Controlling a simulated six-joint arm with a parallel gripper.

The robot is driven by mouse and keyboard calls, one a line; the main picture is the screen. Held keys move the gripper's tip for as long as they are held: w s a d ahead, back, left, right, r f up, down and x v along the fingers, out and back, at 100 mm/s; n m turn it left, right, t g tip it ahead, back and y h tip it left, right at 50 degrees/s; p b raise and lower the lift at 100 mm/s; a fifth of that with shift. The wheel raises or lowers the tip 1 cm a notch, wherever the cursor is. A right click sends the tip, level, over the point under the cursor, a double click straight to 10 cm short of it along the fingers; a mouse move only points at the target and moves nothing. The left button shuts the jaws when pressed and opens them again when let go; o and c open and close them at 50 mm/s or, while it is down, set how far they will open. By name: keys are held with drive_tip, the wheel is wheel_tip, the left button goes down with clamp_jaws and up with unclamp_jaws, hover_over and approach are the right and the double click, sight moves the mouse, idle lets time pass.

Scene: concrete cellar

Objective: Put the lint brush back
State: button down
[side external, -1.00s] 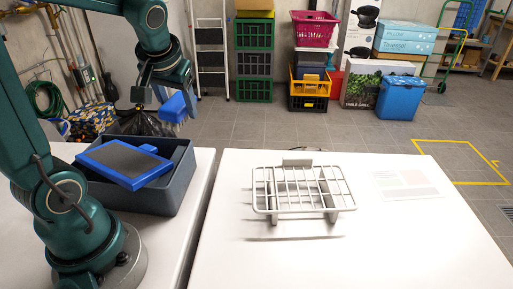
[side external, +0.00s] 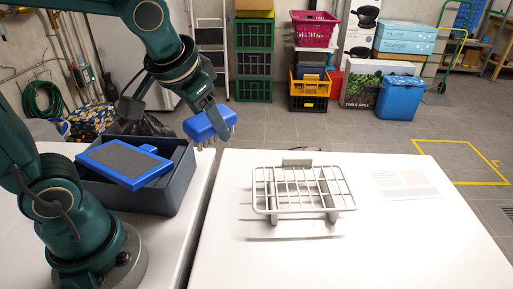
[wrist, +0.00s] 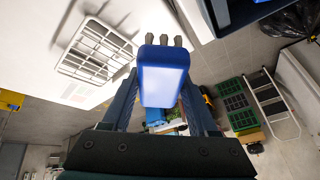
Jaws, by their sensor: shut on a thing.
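My gripper (side external: 212,112) is shut on a rounded blue block (side external: 203,125) with several short grey prongs on its underside. It holds this block in the air, right of the grey bin and over the gap between the tables. In the wrist view the blue block (wrist: 163,80) sits between the two fingers, prongs pointing away. A flat blue-framed thing with a dark grey pad (side external: 124,160) lies tilted across the dark grey bin (side external: 172,196). I cannot tell which of the two blue things is the lint brush.
A pale wire rack (side external: 302,190) with several slots stands on the right white table (side external: 350,255). A printed sheet (side external: 405,184) lies right of it. The front of that table is clear. Crates (side external: 254,60) and boxes stand on the floor behind.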

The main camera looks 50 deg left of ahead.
drive_tip(key=shift+w+n, duration=0.1)
drive_tip(key=shift+n, duration=0.2)
drive_tip(key=w+n, duration=0.1)
drive_tip(key=w+a+n, duration=0.1)
drive_tip(key=w+a+n+g, duration=0.1)
drive_tip(key=shift+w+f+y, duration=0.1)
drive_tip(key=shift+f+y, duration=0.2)
drive_tip(key=shift+y, duration=0.1)
drive_tip(key=a+f+n, duration=0.1)
drive_tip(key=a+f, duration=0.1)
drive_tip(key=f, duration=0.1)
drive_tip(key=w+a+f+n, duration=0.1)
drive_tip(key=a+f+n, duration=0.1)
drive_tip(key=f, duration=0.2)
drive_tip(key=w+a+f+n, duration=0.1)
drive_tip(key=a+f+n, duration=0.1)
drive_tip(key=a+f, duration=0.1)
drive_tip(key=shift+f+g, duration=0.4)
drive_tip(key=shift+f, duration=2.5)
drive_tip(key=shift+f, duration=0.1)
